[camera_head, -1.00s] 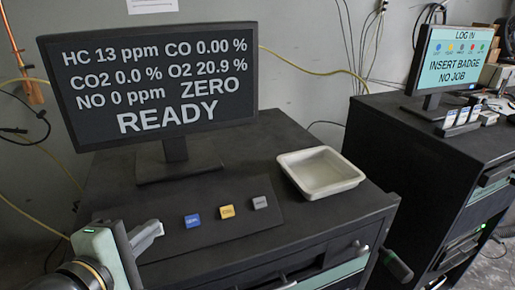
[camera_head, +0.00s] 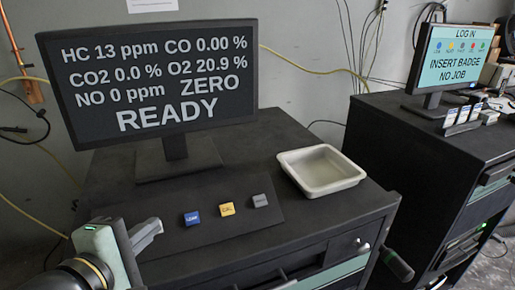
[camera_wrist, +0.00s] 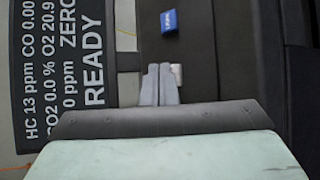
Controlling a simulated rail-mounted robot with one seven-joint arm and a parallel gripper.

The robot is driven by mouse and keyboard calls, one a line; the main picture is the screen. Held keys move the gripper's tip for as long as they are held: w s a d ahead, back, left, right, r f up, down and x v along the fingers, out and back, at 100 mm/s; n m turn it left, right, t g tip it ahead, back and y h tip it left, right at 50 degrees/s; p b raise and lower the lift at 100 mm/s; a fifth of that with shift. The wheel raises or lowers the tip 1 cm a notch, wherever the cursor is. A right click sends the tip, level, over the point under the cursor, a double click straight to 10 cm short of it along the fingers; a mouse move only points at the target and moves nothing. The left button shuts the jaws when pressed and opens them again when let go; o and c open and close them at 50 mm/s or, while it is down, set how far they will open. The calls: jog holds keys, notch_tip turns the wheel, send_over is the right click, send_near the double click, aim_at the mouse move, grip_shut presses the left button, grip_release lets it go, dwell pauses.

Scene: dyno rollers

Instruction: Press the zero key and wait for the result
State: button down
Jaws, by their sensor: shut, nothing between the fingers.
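The key panel (camera_head: 240,226) lies on the cabinet top in front of the gas monitor. It bears a blue key (camera_head: 192,218), a yellow key (camera_head: 227,209) and a grey key (camera_head: 260,200). In the wrist view, a whitish key (camera_wrist: 177,75) shows beside my fingertips, partly hidden by them; its label is not readable. My gripper (camera_head: 158,226) is shut and empty at the left end of the panel; I cannot tell whether it touches the key. The gas monitor (camera_head: 150,80) reads "ZERO READY", HC 13 ppm, O2 20.9 %.
A white tray (camera_head: 322,170) stands right of the keys on the cabinet (camera_head: 300,225). A second cabinet on the right carries a login monitor (camera_head: 460,62) reading "INSERT BADGE NO JOB". Cables hang on the wall behind.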

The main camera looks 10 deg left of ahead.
jog(key=shift+w+a+f, duration=0.15)
jog(key=shift+w+f, duration=0.05)
jog(key=shift+f, duration=0.1)
dwell(0.7)
jog(key=shift+r, duration=0.1)
dwell(0.3)
jog(key=shift+s+d+r, duration=0.3)
jog(key=shift+s+r, duration=0.1)
jog(key=shift+r, duration=0.1)
jog(key=s+r, duration=0.1)
jog(key=d+r+p, duration=0.1)
jog(key=s+d+r+p, duration=0.1)
jog(key=shift+s+r, duration=0.3)
jog(key=shift+r, duration=0.1)
dwell(0.8)
